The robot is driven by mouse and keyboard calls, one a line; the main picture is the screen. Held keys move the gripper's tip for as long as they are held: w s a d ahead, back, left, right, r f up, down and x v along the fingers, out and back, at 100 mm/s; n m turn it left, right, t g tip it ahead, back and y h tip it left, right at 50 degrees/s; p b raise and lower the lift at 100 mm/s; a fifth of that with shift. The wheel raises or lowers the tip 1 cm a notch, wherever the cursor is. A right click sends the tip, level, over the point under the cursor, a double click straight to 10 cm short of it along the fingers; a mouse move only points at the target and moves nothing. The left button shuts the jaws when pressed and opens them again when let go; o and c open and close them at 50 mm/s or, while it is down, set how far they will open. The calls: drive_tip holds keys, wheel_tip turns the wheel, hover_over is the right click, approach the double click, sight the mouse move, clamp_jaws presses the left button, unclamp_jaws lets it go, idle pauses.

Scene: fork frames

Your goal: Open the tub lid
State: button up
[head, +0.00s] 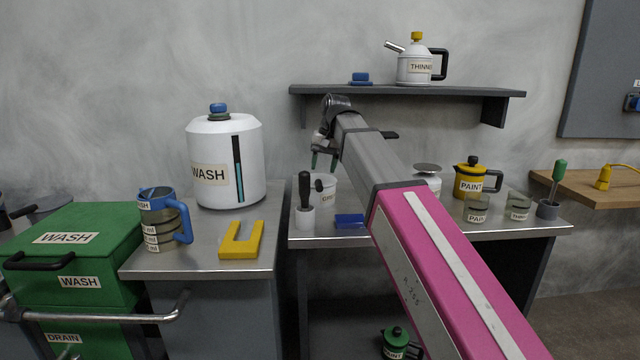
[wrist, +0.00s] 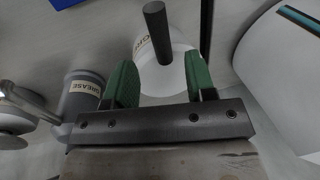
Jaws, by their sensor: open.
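The green tub (head: 45,240), labelled WASH on its top and front, stands at the left in the head view. Its flat green lid (head: 110,222) lies down, with a dark bar handle (head: 40,262) at its front edge. The inside of the tub is hidden. My gripper (head: 323,160) is open, well to the right of the tub and higher, over the left end of the middle bench. In the wrist view its green fingers (wrist: 160,75) are apart, with a dark rod-like handle and a white pot (wrist: 178,65) behind them. The tub is not in the wrist view.
A steel-topped bench between the tub and my gripper bears a blue jug (head: 160,222), a white WASH tank (head: 208,150) and a yellow U-shaped piece (head: 240,252). A metal rail (head: 110,318) runs in front. A shelf (head: 405,92) hangs behind my arm.

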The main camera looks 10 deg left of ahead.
sight(319, 182)
drive_tip(key=shift+s+a+f, duration=0.1)
drive_tip(key=shift+a+f, duration=0.1)
drive_tip(key=shift+f, duration=0.85)
drive_tip(key=shift+a+f, duration=0.2)
drive_tip(key=shift+f, duration=0.8)
drive_tip(key=shift+s+a+f, duration=0.1)
drive_tip(key=shift+a+f, duration=0.1)
drive_tip(key=shift+f, duration=0.85)
drive_tip(key=shift+c, duration=0.4)
clamp_jaws()
drive_tip(key=shift+w+r, duration=0.1)
